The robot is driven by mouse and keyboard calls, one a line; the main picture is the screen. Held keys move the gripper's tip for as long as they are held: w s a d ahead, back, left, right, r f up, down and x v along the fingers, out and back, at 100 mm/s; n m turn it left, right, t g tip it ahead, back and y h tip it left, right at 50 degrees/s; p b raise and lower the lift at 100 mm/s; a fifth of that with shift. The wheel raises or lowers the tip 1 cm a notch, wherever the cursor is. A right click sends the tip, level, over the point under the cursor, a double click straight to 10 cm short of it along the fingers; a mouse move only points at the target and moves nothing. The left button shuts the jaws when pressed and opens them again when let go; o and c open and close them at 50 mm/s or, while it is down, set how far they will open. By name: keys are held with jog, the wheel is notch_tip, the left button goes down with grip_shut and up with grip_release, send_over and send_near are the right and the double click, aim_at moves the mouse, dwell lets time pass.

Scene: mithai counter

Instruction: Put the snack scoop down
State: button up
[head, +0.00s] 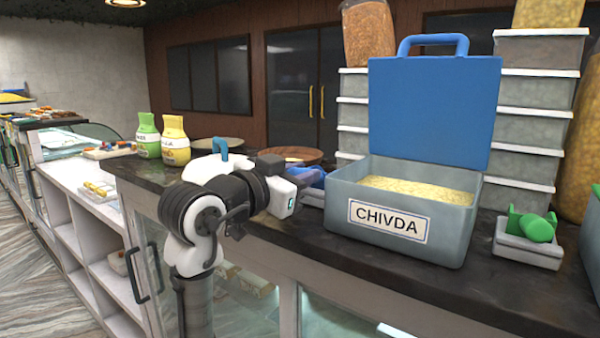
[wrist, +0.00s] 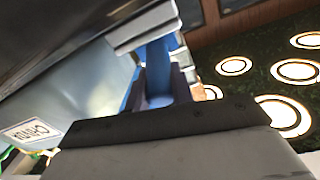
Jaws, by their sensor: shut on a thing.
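My gripper (head: 305,184) is at the left side of the CHIVDA box, just above the counter. It is shut on the blue snack scoop (head: 319,178), which is mostly hidden behind the gripper in the head view. In the wrist view the blue scoop (wrist: 158,75) shows between the dark fingers (wrist: 158,92). A pale grey rest (head: 312,201) shows partly under the gripper; I cannot tell whether the scoop touches it. The grey CHIVDA box (head: 340,215) stands open with its blue lid (head: 432,110) up, filled with yellow snack (head: 415,189).
A green scoop (head: 530,226) lies on a pale rest (head: 525,250) right of the box. Stacked grey tubs (head: 535,90) stand behind. Green (head: 147,135) and yellow (head: 174,140) bottles and a round wooden board (head: 290,155) are on the counter. The dark counter (head: 345,262) is clear in front.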

jog(key=shift+f, duration=0.2)
jog(key=o, duration=0.9)
jog(key=shift+r, duration=0.1)
jog(key=shift+o, duration=0.2)
jog(key=shift+r, duration=0.15)
jog(key=shift+s+a, duration=0.25)
jog(key=b+v, duration=0.2)
jog(key=v, duration=0.9)
jog(key=shift+b, duration=0.4)
jog(key=shift+s+a, duration=0.1)
jog(key=shift+s, duration=0.05)
